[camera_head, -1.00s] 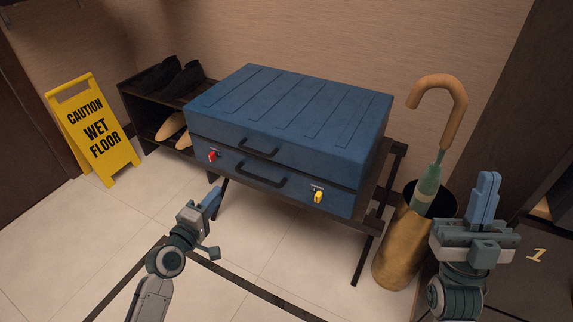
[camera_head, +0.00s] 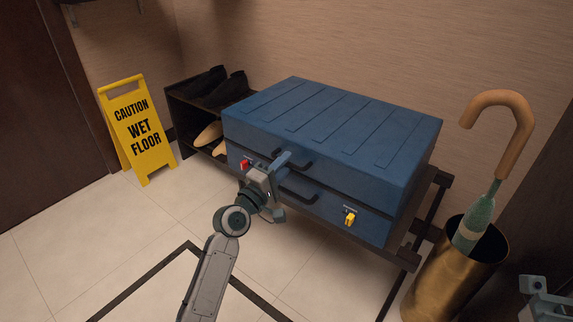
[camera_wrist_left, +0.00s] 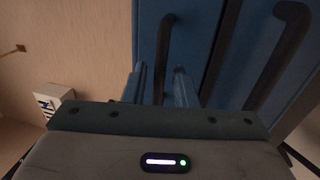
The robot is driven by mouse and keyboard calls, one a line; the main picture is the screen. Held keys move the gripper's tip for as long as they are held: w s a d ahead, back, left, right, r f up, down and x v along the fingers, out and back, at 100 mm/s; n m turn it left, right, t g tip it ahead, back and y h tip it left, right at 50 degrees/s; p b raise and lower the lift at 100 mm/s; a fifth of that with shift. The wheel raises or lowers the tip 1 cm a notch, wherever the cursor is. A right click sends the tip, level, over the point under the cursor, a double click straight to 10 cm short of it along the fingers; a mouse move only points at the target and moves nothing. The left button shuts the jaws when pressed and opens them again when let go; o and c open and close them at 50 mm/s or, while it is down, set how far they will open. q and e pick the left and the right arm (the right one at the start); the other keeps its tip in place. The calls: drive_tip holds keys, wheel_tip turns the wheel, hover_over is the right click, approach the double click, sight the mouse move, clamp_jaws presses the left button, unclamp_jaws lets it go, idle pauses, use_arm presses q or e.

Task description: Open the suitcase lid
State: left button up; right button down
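The blue suitcase (camera_head: 335,125) lies flat on a dark rack with its lid down. The lid's dark upper handle (camera_head: 297,162) and the lower handle (camera_head: 296,189) are on its front. A red latch (camera_head: 245,163) is at the front left and a yellow latch (camera_head: 350,218) at the front right. My left gripper (camera_head: 283,160) is at the suitcase front by the upper handle. In the left wrist view its fingers (camera_wrist_left: 160,88) are apart, with a dark handle (camera_wrist_left: 164,50) between their lines; contact is unclear. My right gripper (camera_head: 545,298) is partly cut off at the lower right.
A brass umbrella stand (camera_head: 452,275) with an umbrella (camera_head: 505,130) stands to the right of the rack (camera_head: 430,215). A shoe shelf (camera_head: 180,115) and a yellow wet-floor sign (camera_head: 137,130) stand to the left. The floor in front is clear.

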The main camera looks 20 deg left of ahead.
use_arm(q)
drive_tip(key=shift+w+d+r, duration=0.15)
drive_tip(key=shift+w+d, duration=0.05)
drive_tip(key=shift+w, duration=0.3)
clamp_jaws()
drive_tip(key=shift+r, duration=0.1)
